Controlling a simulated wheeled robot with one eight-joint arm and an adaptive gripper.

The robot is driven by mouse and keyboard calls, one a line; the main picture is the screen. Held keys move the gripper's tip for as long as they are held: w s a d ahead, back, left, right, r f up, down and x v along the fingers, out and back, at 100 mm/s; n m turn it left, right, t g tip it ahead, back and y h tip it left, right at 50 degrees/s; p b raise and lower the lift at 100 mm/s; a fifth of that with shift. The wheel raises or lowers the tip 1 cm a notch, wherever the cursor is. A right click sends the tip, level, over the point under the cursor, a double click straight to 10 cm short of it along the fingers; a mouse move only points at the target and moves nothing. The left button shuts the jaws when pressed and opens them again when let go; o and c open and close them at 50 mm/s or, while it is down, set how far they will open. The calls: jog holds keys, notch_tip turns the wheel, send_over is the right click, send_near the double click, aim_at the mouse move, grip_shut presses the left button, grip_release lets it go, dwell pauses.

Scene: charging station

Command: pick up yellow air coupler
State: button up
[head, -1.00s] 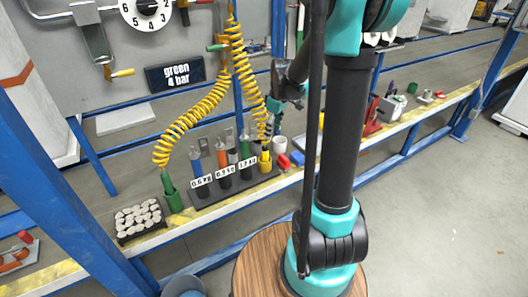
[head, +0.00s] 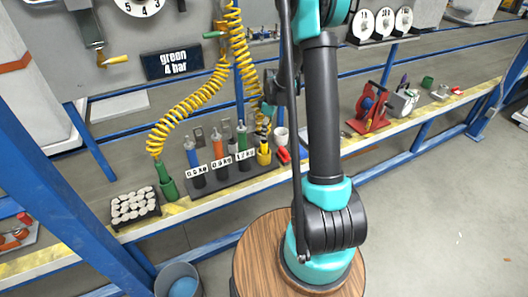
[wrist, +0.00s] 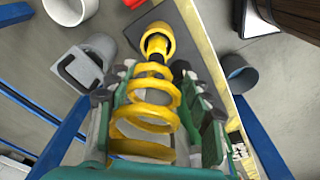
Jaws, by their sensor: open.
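The yellow air coupler (head: 264,155) stands at the right end of the dark rack (head: 235,183), below a yellow coiled hose (head: 239,60). In the wrist view, the yellow coupler (wrist: 158,39) is ahead of the fingertips, with a dark band and the yellow coil (wrist: 145,117) running back towards the camera. My gripper (wrist: 153,74) is open, with one finger on each side of the coil. I cannot tell whether either finger touches it. In the head view my gripper is small and partly hidden behind my arm.
A green coupler (head: 168,187) on a second coil stands left of the rack. Labelled cylinders stand in the rack. A white cup (head: 281,136) and a red object (head: 283,155) are close right of the coupler. A tray of white discs (head: 134,207) is at left.

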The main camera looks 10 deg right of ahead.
aim_at(264, 150)
jog(key=shift+w+a+f, duration=0.15)
jog(key=shift+w+f, duration=0.05)
jog(key=shift+f, duration=0.95)
jog(key=shift+w+a+f, duration=0.15)
jog(key=shift+f, duration=1.05)
jog(key=shift+w+a+f, duration=0.15)
jog(key=shift+w+f, duration=0.05)
jog(key=shift+f, duration=0.95)
grip_shut()
